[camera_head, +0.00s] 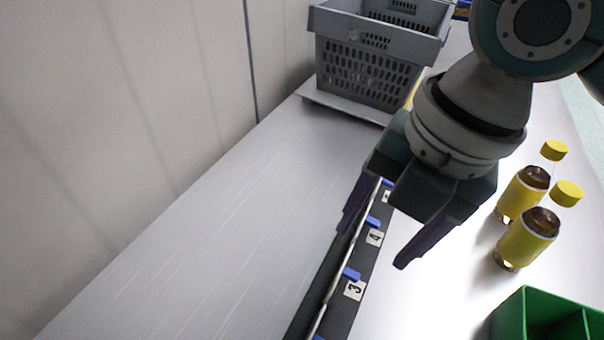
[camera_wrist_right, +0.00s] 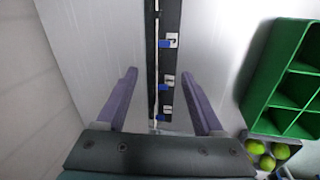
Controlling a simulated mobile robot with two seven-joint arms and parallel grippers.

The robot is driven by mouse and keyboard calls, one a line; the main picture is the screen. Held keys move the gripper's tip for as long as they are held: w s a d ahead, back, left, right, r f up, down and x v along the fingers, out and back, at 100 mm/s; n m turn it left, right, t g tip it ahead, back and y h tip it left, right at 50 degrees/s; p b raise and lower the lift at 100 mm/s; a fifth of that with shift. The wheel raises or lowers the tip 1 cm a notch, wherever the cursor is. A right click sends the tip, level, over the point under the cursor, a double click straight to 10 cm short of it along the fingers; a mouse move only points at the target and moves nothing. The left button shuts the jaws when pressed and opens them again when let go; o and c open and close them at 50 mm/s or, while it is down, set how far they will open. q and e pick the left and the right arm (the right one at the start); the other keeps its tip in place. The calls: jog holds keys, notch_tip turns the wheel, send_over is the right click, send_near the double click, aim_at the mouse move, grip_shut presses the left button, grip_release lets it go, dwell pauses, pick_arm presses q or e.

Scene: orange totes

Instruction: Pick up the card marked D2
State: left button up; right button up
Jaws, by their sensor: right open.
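My right gripper (camera_head: 373,245) is open above a dark rail (camera_head: 330,290), one finger on each side of it. The rail carries blue clips and small white cards. I cannot make out a card marked D2. My left gripper is not in view.
A grey crate (camera_head: 370,75) stands at the back by the wall. Two yellow-capped bottles (camera_head: 528,238) stand right of the gripper. A green divided box (camera_head: 512,318) is at front right, also in the wrist view (camera_wrist_right: 262,80). The surface left of the rail is clear.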

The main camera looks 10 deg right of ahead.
aim_at(351, 273)
jog(key=shift+n, duration=0.4)
jog(key=x, duration=0.5)
jog(key=shift+w+d+f+b, duration=0.25)
jog(key=shift+w+d+b, duration=0.1)
jog(key=shift+w, duration=0.1)
jog(key=x, duration=0.5)
jog(key=shift+w+d+f+b, duration=0.15)
jog(key=shift+d+f+b, duration=0.05)
jog(key=shift+f+b, duration=0.2)
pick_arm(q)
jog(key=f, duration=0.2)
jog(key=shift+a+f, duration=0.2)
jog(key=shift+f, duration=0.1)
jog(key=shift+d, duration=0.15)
pick_arm(e)
grip_shut()
